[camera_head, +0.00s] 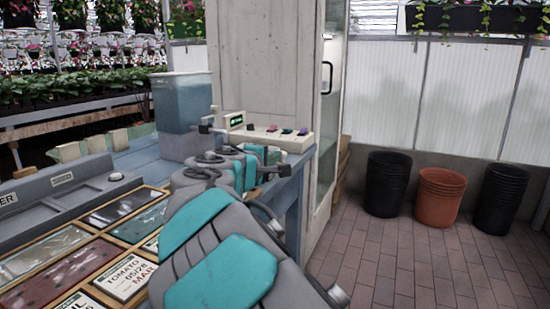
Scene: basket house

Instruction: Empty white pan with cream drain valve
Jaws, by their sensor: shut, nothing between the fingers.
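My arm, in grey and teal, reaches from the lower middle over the right end of the blue bench (288,205). My gripper (207,127) seems to be the small dark-grey shape at the arm's far end, in front of a clear tank. It is shut and empty, small in the picture and partly covered by the arm. A cream-white rim (70,151) shows behind the grey console at left; I cannot tell whether it belongs to the white pan. No cream drain valve can be made out.
A clear water tank (180,100) stands at the back of the bench beside a panel with coloured knobs (268,136). Wood-framed seed trays (65,270) fill the near left. Black pots (387,183) and terracotta pots (440,196) stand at the right wall. The brick floor (400,265) there is clear.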

